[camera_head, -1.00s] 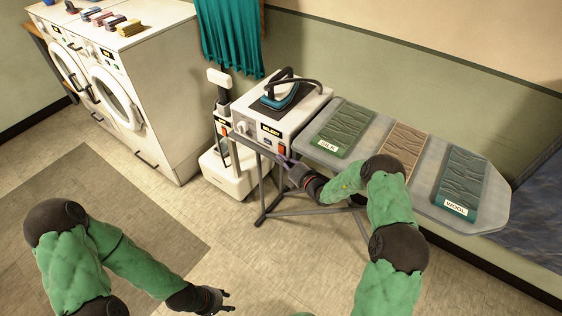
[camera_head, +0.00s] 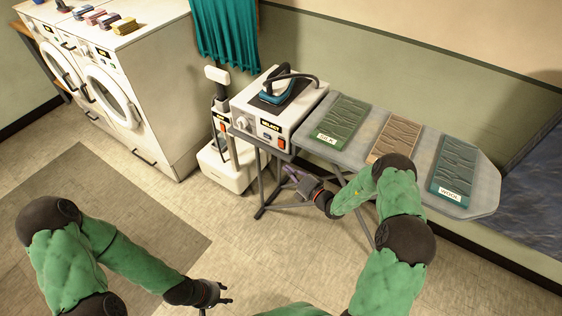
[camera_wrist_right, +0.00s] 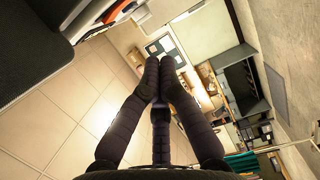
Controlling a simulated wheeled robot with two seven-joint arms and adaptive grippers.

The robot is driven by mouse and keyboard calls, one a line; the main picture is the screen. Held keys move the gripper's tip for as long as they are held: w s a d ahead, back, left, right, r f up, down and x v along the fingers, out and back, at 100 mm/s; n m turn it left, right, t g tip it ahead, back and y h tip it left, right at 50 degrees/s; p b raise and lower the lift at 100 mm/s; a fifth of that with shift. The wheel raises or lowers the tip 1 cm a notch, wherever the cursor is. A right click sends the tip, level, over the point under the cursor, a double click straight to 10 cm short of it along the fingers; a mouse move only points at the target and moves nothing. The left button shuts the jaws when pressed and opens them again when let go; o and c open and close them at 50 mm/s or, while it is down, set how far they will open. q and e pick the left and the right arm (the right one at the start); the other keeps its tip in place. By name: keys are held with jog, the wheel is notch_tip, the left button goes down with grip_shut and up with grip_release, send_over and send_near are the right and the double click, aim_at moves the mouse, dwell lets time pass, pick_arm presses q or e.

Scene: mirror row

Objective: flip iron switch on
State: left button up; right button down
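The iron station is a white box (camera_head: 259,116) with a dark and teal iron (camera_head: 284,91) standing on its top. Its front has a display reading SELECT (camera_head: 270,126), a knob (camera_head: 242,124) on the left and an orange-red switch (camera_head: 282,143) on the right. The switch is too small to tell its position. My right gripper (camera_head: 288,170) is below the switch, apart from it. In the right wrist view its fingers (camera_wrist_right: 160,64) meet at the tips, with nothing between them. My left gripper (camera_head: 227,292) is low over the floor, fingers spread and empty.
The ironing board (camera_head: 485,190) extends right of the station, with green (camera_head: 342,118), brown (camera_head: 398,142) and teal (camera_head: 456,165) cloth panels. A white upright appliance (camera_head: 228,170) stands left of the station. White washers (camera_head: 150,85) stand further left. The floor in front is clear.

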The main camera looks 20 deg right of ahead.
jog(key=shift+v, duration=1.5)
jog(key=shift+f, duration=0.1)
jog(key=s+a+f+n+g+y, duration=0.2)
jog(key=s+a+f+n+g, duration=0.2)
jog(key=s+a+n+g, duration=0.4)
jog(key=s+a+f+n+g+y, duration=0.3)
jog(key=s+a+f+n+g, duration=0.15)
jog(key=s+a+n, duration=0.45)
jog(key=s+f+n+g+h, duration=0.1)
jog(key=s+n+h, duration=0.3)
jog(key=n, duration=1.1)
jog(key=s+f+n+g+h, duration=0.1)
jog(key=s+n+h, duration=0.3)
jog(key=s+n, duration=0.5)
jog(key=n+g, duration=0.1)
jog(key=n, duration=0.5)
jog(key=shift+s, duration=0.3)
